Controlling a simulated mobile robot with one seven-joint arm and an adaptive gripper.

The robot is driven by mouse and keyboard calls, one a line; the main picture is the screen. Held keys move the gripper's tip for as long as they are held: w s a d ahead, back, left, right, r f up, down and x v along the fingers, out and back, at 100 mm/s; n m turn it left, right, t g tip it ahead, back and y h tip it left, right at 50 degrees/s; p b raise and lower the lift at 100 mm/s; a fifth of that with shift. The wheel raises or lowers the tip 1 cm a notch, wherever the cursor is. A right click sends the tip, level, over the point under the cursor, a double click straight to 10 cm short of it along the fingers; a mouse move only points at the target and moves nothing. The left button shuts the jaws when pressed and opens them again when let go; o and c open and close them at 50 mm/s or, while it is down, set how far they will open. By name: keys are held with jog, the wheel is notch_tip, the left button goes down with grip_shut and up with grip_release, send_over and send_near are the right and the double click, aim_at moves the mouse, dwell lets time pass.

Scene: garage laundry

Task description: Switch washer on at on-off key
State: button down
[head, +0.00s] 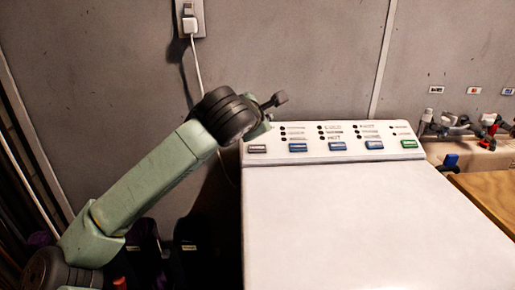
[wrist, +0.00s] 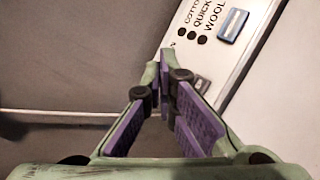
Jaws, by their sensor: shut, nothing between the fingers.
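The white washer (head: 340,220) stands right of my arm, with a sloped control panel along its back edge. The panel has a grey key (head: 257,149) at the far left, several blue keys (head: 337,146) and a green key (head: 409,144) at the far right. I cannot read which is the on-off key. In the wrist view my gripper (wrist: 164,62) is shut and empty by the panel's left end. The grey key (wrist: 202,84) is just right of the fingers, partly hidden by them. A blue key (wrist: 233,25) lies beyond, beside the printed word WOOL.
A grey wall with a socket and plug (head: 190,22) rises behind the washer; its white cable hangs down behind my arm. Taps and pipes (head: 465,125) and a wooden top (head: 488,195) are at the right. The washer's top is clear.

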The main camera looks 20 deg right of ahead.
jog(key=b, duration=0.2)
send_over(257, 148)
jog(key=s, duration=0.3)
notch_tip(257, 148, down, 6)
jog(key=shift+f, duration=0.1)
jog(key=shift+w+d+f+b, duration=0.1)
jog(key=shift+w+f+b, duration=0.25)
jog(key=shift+f+b, duration=0.25)
jog(key=shift+r, duration=0.1)
jog(key=shift+w+f+b, duration=0.1)
jog(key=shift+f+b, duration=0.2)
jog(key=shift+b, duration=0.15)
jog(key=shift+w+f+b, duration=0.1)
jog(key=shift+f+b, duration=0.1)
jog(key=shift+b, duration=0.25)
jog(key=shift+w+f+b, duration=0.2)
jog(key=shift+f+b, duration=0.4)
jog(key=shift+b, duration=0.3)
dwell(1.4)
jog(key=shift+s+r, duration=0.3)
jog(key=shift+r, duration=0.6)
